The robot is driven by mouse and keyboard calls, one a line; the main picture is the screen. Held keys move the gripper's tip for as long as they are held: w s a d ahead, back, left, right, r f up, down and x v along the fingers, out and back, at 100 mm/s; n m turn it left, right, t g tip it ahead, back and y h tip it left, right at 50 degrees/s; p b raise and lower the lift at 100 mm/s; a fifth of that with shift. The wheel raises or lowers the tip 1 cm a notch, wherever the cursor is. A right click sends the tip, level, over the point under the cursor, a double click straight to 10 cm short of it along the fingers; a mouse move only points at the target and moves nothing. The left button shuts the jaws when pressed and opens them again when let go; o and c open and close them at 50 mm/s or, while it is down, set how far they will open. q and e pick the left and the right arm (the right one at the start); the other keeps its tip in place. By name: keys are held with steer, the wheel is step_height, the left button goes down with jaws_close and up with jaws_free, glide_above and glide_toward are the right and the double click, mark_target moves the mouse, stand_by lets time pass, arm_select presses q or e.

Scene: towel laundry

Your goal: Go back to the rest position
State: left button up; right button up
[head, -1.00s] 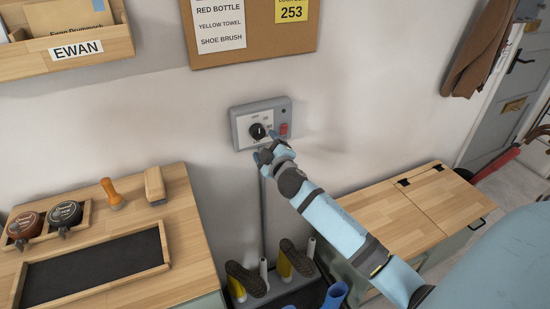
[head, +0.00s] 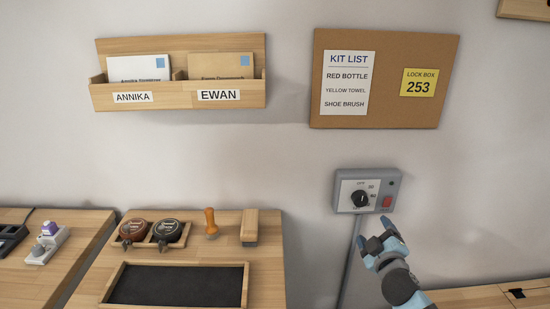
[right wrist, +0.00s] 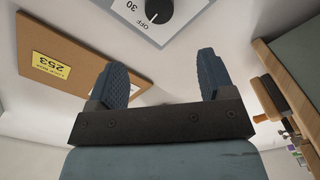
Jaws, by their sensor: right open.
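My right gripper (head: 379,240) is just below the grey wall control box (head: 367,191) in the head view, apart from its dial as far as I can tell. In the right wrist view its two blue fingers (right wrist: 166,82) are spread wide with nothing between them. The box has a black dial (head: 360,199) and a red switch (head: 388,202). The dial also shows beyond the fingers in the right wrist view (right wrist: 159,11). My left gripper is not in view.
A cork board (head: 384,78) and a wooden letter rack (head: 178,97) hang on the wall. Below, a wooden bench (head: 268,222) holds a dark tray (head: 178,285), two round tins, a brush and a wooden-handled tool. Another wooden top (head: 475,298) is at lower right.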

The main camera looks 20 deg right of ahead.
steer(key=s+a+f+m+g+y, duration=0.5)
steer(key=s+a+f+g+y, duration=0.2)
steer(key=s+a+f, duration=1.65)
arm_select(q)
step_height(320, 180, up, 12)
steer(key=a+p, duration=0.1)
steer(key=p, duration=1.3)
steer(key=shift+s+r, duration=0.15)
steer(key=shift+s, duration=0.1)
arm_select(e)
steer(key=s+d+r, duration=0.1)
steer(key=d+r, duration=0.2)
steer(key=r, duration=1)
steer(key=shift+s+d+r, duration=0.15)
steer(key=shift+s+r, duration=0.15)
steer(key=shift+s, duration=0.1)
